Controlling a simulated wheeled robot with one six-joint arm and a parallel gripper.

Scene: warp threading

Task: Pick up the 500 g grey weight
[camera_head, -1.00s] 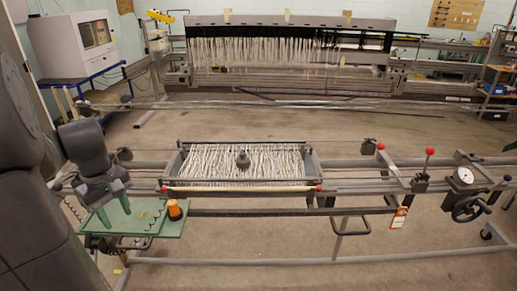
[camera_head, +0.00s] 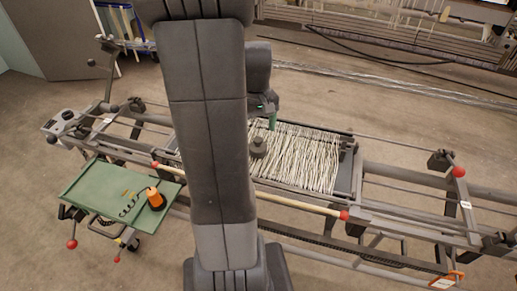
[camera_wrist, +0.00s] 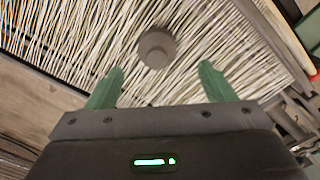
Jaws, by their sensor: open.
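The grey weight (camera_head: 258,147) is a small dark cylinder with a narrower top. It stands on the bed of white warp threads (camera_head: 300,160) in the frame. In the wrist view the weight (camera_wrist: 157,47) lies just beyond my fingertips, roughly centred between them. My gripper (camera_wrist: 160,75) has its two green fingers spread wide, with nothing between them. In the head view my gripper (camera_head: 271,122) is over the threads, close behind the weight, and my arm covers part of the frame's left side.
A wooden rod with red ends (camera_head: 300,205) runs along the frame's front. Metal rails with a red knob (camera_head: 458,172) extend right.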

